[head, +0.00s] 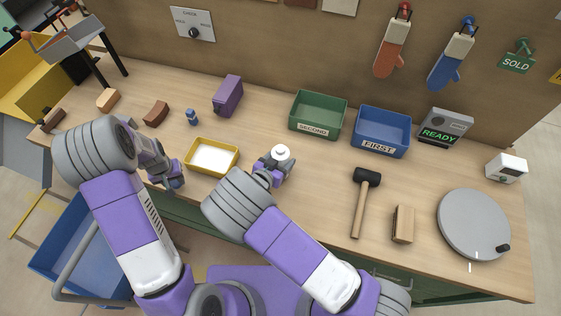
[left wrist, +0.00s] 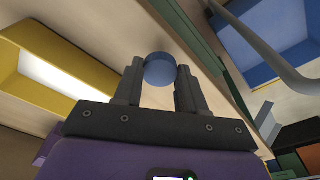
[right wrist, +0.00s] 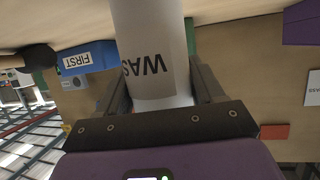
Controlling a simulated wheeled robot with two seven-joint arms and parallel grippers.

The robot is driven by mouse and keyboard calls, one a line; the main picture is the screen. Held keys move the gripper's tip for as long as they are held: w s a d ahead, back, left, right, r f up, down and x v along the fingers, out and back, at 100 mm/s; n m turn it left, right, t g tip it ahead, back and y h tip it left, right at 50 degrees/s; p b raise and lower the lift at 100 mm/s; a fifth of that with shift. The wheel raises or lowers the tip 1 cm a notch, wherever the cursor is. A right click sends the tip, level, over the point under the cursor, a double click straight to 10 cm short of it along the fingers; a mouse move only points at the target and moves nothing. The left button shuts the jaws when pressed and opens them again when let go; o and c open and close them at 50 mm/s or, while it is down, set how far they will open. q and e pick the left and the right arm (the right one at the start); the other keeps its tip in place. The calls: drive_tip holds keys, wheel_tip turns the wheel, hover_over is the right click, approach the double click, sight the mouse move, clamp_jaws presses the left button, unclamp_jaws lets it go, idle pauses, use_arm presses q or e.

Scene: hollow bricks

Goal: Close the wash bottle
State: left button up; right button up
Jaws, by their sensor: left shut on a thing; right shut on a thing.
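The white wash bottle (head: 281,153) is upright in my right gripper (head: 272,174), near the middle of the table. The right wrist view shows its white body (right wrist: 155,50) between the fingers, with label letters "WAS" upside down. The bottle's far end is cut off there. My right gripper is shut on it. My left gripper (head: 170,180) is at the table's front edge, left of the yellow tray. In the left wrist view a round blue cap (left wrist: 160,69) sits between its fingertips, and the gripper is shut on it. The cap is not discernible in the head view.
A yellow tray (head: 235,160) with a white inside lies between the grippers. A small blue bottle (head: 192,117) and a purple block (head: 228,95) stand behind. Green (head: 340,123) and blue (head: 372,147) bins are behind right. A mallet (head: 358,205) lies to the right.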

sight(281, 147)
use_arm(q)
drive_tip(key=shift+r+p, duration=0.65)
drive_tip(key=shift+r, duration=0.05)
use_arm(e)
wheel_tip(281, 147, up, 10)
drive_tip(key=shift+r, duration=0.1)
drive_tip(key=o, duration=0.8)
drive_tip(key=c, duration=1)
use_arm(q)
drive_tip(key=shift+d, duration=0.1)
use_arm(e)
drive_tip(key=shift+w+d, duration=0.1)
drive_tip(key=shift+c, duration=0.2)
